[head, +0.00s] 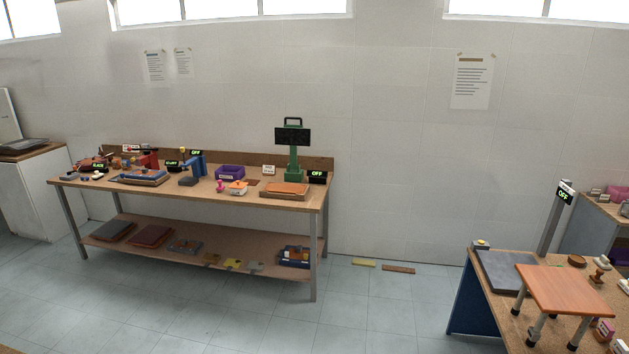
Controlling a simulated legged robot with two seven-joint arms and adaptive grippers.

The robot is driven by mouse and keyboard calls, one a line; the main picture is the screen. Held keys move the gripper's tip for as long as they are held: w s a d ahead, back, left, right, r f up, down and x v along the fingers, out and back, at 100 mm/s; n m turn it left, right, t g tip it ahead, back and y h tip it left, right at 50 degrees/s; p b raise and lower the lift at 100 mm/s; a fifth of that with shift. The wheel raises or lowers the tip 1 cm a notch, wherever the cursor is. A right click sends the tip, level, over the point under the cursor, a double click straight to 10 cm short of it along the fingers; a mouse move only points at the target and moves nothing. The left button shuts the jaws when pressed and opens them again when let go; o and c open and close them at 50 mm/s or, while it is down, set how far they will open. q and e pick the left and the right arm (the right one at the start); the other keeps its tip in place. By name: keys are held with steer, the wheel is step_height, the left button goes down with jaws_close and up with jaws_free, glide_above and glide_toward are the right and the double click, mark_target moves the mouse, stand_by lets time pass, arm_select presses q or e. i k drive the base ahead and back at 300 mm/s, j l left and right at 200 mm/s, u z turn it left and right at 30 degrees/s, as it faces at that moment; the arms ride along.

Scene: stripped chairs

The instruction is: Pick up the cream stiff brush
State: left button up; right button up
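I cannot pick out the cream stiff brush for certain at this distance. Other small pale objects lie on the long workbench (135,187) and at the right table's right edge. Neither of my grippers is in view.
A green press (293,160) stands on the workbench.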

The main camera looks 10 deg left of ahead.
mark_target(100, 175)
steer(key=i+u, duration=0.2)
steer(key=i, duration=0.35)
steer(key=i+u, duration=0.25)
steer(key=i, duration=0.3)
steer(key=i+l+u, duration=0.2)
steer(key=i, duration=0.3)
steer(key=i+l+u, duration=0.25)
steer(key=i, duration=0.3)
steer(key=i+j+u, duration=0.4)
steer(key=i, duration=0.15)
steer(key=i+u, duration=0.35)
steer(key=i, duration=0.2)
steer(key=i+u, duration=0.4)
steer(key=i, duration=0.15)
steer(key=i+l+u, duration=0.35)
steer(key=i, duration=0.25)
steer(key=i+j+z, duration=0.15)
steer(key=i, duration=0.3)
steer(key=i+z, duration=0.1)
steer(key=i, duration=0.3)
steer(key=i+j+z, duration=0.15)
steer(key=i, duration=0.3)
steer(key=i+j+z, duration=0.15)
steer(key=z, duration=0.2)
steer(key=i+j+z, duration=0.15)
steer(key=z, duration=0.2)
steer(key=i+j+z, duration=0.1)
steer(key=j+z, duration=0.2)
